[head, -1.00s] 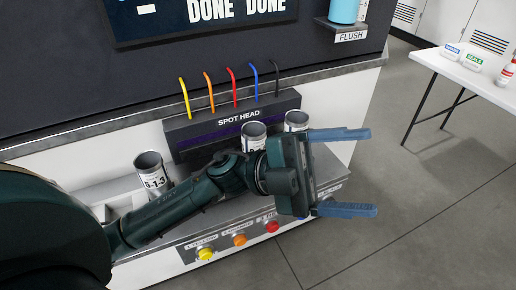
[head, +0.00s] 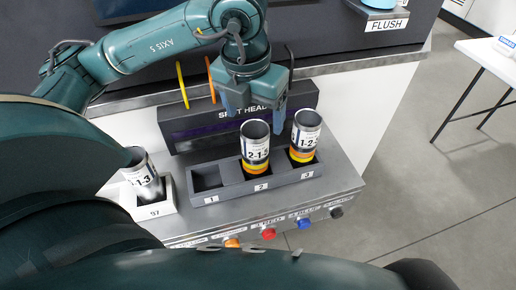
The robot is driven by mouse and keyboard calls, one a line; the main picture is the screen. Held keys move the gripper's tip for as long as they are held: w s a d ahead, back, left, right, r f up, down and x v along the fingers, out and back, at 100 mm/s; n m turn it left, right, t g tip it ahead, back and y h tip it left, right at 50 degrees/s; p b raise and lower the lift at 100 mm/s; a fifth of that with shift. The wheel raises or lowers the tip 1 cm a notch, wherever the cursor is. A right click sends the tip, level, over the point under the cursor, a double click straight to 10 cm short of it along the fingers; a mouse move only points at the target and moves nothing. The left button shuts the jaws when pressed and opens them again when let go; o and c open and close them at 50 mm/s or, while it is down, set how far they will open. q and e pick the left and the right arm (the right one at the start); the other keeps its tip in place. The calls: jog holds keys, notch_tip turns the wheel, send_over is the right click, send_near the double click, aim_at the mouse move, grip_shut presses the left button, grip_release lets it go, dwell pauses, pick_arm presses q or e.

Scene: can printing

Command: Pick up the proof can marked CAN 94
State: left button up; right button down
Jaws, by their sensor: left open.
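My left gripper (head: 254,118) is open, pointing down, its fingers at the far side of the middle can's rim; I cannot tell whether they touch it. This middle can (head: 255,150), labelled 2-1 with a partly unclear last figure, stands in slot 2 of the grey rack (head: 231,190). Another can (head: 305,135), labelled 1-2 and more, stands in slot 3. A third can (head: 143,172), its label partly hidden and ending 1-3, leans in a white holder (head: 154,211) marked 97. No CAN 94 marking is readable. My right gripper is not in view.
Slot 1 of the rack is empty. The dark SPOT HEAD unit (head: 190,133) stands behind the rack, with coloured tubes above it. Coloured buttons line the counter's front. A FLUSH shelf (head: 388,25) and a white table (head: 490,62) are at right.

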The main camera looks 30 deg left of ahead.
aim_at(256, 141)
pick_arm(q)
jog(key=f, duration=0.3)
jog(key=f+p, duration=0.1)
jog(key=f, duration=0.2)
jog(key=w+f, duration=0.1)
jog(key=f, duration=0.1)
jog(key=shift+w+a+f, duration=0.1)
jog(key=shift+a+f, duration=0.1)
jog(key=shift+f, duration=0.2)
jog(key=shift+c, duration=0.3)
jog(key=c, duration=1)
